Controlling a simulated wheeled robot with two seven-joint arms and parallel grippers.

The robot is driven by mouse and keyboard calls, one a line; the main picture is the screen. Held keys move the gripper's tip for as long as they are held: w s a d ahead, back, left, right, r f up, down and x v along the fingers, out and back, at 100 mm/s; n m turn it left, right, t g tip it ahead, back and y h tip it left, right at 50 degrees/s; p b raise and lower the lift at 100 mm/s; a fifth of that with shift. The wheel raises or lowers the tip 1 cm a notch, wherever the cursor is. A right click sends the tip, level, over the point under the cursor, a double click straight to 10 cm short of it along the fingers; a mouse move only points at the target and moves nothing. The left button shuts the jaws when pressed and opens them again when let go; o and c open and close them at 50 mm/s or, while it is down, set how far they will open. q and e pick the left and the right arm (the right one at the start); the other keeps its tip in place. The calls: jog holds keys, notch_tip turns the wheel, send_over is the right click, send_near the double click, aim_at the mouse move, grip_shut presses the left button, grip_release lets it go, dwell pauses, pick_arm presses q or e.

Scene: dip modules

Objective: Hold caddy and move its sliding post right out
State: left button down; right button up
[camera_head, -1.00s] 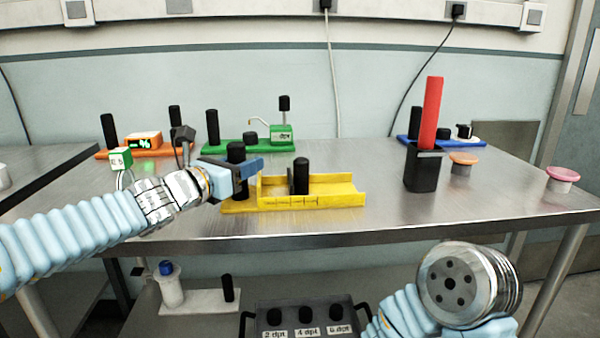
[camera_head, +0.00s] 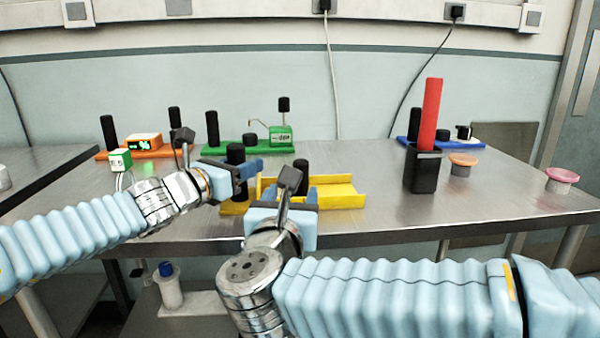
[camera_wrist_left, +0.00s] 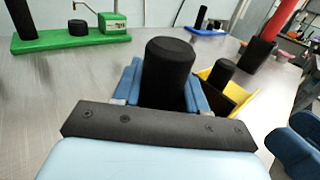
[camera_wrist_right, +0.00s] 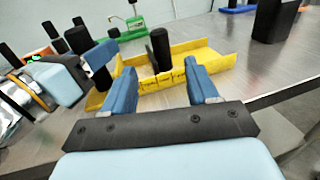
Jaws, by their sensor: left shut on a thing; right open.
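The yellow caddy (camera_head: 335,197) lies on the steel table, a low open tray with a black post at its left end and a second black post, the sliding post (camera_head: 301,172), inside it. My left gripper (camera_head: 242,172) is shut on the left-end post (camera_head: 236,155), which stands between its blue fingers in the left wrist view (camera_wrist_left: 168,72). My right gripper (camera_wrist_right: 163,92) is open in front of the caddy. In the right wrist view the sliding post (camera_wrist_right: 160,50) stands upright beyond and between its fingers, apart from them. In the head view my right gripper hides part of the caddy's front.
A black holder (camera_head: 422,172) with a red stick (camera_head: 431,112) stands to the right. Orange (camera_head: 142,142), green (camera_head: 250,146) and blue (camera_head: 440,141) modules stand along the back. Orange (camera_head: 462,160) and pink (camera_head: 561,175) lidded cups are at the right.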

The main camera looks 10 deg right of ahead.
jog(key=x, duration=1.1)
jog(key=shift+w, duration=0.1)
grip_shut()
